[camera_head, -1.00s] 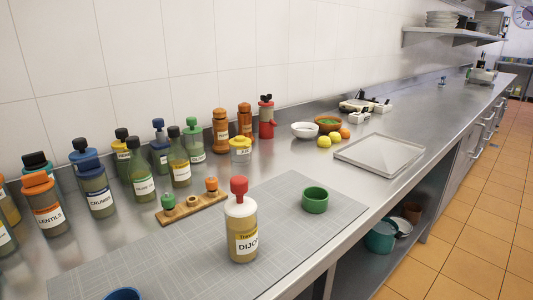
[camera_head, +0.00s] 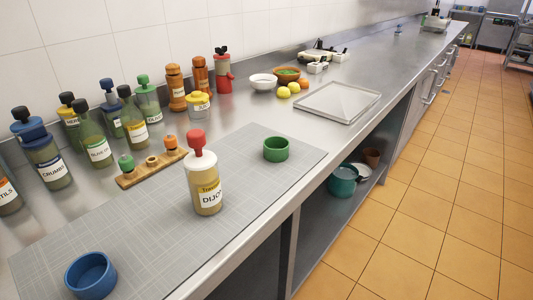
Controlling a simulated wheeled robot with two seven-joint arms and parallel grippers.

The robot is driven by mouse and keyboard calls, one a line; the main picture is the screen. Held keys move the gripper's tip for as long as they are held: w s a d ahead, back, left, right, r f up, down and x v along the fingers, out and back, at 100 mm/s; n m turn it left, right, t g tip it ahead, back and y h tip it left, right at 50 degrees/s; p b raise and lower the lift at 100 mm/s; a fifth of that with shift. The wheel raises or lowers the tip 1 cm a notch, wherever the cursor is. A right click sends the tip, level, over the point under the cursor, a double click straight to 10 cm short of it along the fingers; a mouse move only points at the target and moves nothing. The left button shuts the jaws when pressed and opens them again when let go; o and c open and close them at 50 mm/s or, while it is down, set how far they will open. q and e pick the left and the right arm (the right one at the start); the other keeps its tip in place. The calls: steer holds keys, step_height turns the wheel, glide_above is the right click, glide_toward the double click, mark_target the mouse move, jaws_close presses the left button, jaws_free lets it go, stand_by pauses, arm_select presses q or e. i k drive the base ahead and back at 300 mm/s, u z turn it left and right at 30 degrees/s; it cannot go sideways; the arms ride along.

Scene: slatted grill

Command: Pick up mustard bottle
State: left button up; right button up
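The mustard bottle (camera_head: 206,187) stands upright on the grey cutting mat (camera_head: 135,226) on the steel counter. It has a yellow-brown body, a white shoulder, a red cap and a label reading "DIJO". Nothing touches it. Neither of my grippers is in the head view.
A blue bowl (camera_head: 91,276) and a green bowl (camera_head: 276,149) stand on the mat. A wooden rack (camera_head: 151,168) with small stoppers lies behind the bottle. Several bottles and jars line the wall. A metal tray (camera_head: 337,102) lies further right. The tiled floor (camera_head: 420,190) is clear.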

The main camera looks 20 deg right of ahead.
mark_target(202, 173)
steer(key=z, duration=1.6)
steer(key=k, duration=1)
steer(key=u, duration=1.55)
